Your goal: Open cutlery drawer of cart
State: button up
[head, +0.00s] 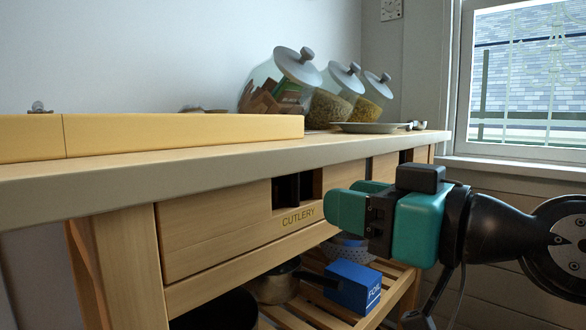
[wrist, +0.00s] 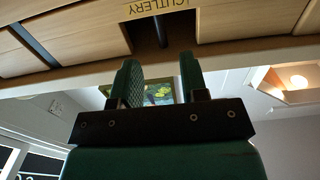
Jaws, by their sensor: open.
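The wooden cart (head: 240,164) fills the middle of the head view. Its cutlery drawer (head: 212,232) has a light wood front that looks closed, with a dark cutout at its upper edge and the lettering CUTLERY (head: 298,218) below it. My gripper (head: 353,198) is open and empty, its teal fingers just right of the cutout in the picture. In the wrist view the cutout (wrist: 177,28) and the upside-down lettering (wrist: 157,7) lie beyond the two spread fingers of my gripper (wrist: 160,78). I cannot tell whether the fingers touch the drawer front.
On the cart top stand several tilted glass jars (head: 330,104), a plate (head: 370,127) and a yellow wooden board (head: 180,133). The slatted lower shelf holds a blue box (head: 350,286), a pan (head: 275,286) and a colander (head: 345,252). A window (head: 525,75) is at right.

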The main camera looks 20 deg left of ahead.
aim_at(300, 189)
jog(key=p+x, duration=0.4)
jog(key=x, duration=0.4)
jog(key=shift+r, duration=0.15)
jog(key=shift+w+a, duration=0.2)
jog(key=shift+a, duration=0.25)
grip_shut()
jog(key=shift+w, duration=0.1)
dwell(0.6)
